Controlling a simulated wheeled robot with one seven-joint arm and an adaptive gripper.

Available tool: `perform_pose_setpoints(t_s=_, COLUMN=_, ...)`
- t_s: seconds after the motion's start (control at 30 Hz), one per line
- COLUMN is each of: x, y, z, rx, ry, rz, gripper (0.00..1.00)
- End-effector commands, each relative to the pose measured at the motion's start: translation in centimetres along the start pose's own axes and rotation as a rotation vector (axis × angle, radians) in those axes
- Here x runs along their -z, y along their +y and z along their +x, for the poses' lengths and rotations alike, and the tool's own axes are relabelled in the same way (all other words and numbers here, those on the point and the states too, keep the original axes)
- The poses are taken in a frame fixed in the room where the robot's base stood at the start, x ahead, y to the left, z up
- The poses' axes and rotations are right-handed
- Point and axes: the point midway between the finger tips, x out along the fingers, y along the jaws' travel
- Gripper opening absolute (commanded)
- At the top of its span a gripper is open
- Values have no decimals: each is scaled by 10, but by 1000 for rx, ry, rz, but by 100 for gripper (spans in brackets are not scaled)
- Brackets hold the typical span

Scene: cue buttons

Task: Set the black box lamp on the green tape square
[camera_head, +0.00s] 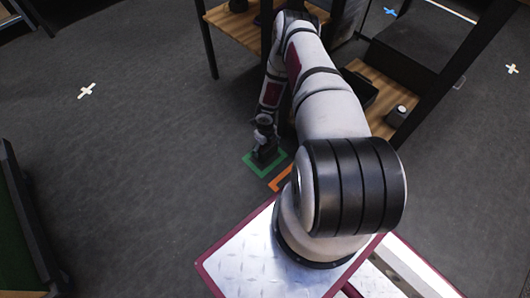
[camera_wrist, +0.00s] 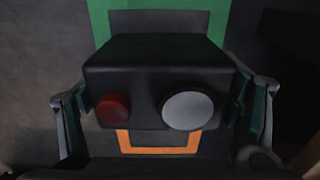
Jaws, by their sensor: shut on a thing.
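My gripper (camera_wrist: 158,108) is shut on the black box lamp (camera_wrist: 155,65), with a finger on each side of it. The lamp is a black box with a red button and a round pale grey disc on the face toward the wrist camera. The green tape square (camera_wrist: 100,15) shows beyond and beside the lamp in the wrist view. In the head view the lamp (camera_head: 265,154) is small and dark, at the green tape square (camera_head: 252,168), partly hidden by my gripper. I cannot tell whether its base touches the floor.
An orange tape square (camera_head: 279,181) lies beside the green one, partly hidden by my arm. A wooden shelf unit (camera_head: 234,27) stands behind, with a black tray (camera_head: 361,92) and a small device (camera_head: 398,115) on the low shelf at right.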

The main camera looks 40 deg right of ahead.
Motion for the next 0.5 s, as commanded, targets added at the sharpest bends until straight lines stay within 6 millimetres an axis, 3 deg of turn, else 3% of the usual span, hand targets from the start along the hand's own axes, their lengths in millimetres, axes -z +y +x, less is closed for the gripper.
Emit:
perform_pose_setpoints(t_s=0.3, x=-3, y=1, z=34, rx=-1, ry=-1, rz=0, gripper=36)
perform_pose_setpoints(t_s=0.5, x=-4, y=1, z=35, rx=-1, ry=-1, rz=1, gripper=36)
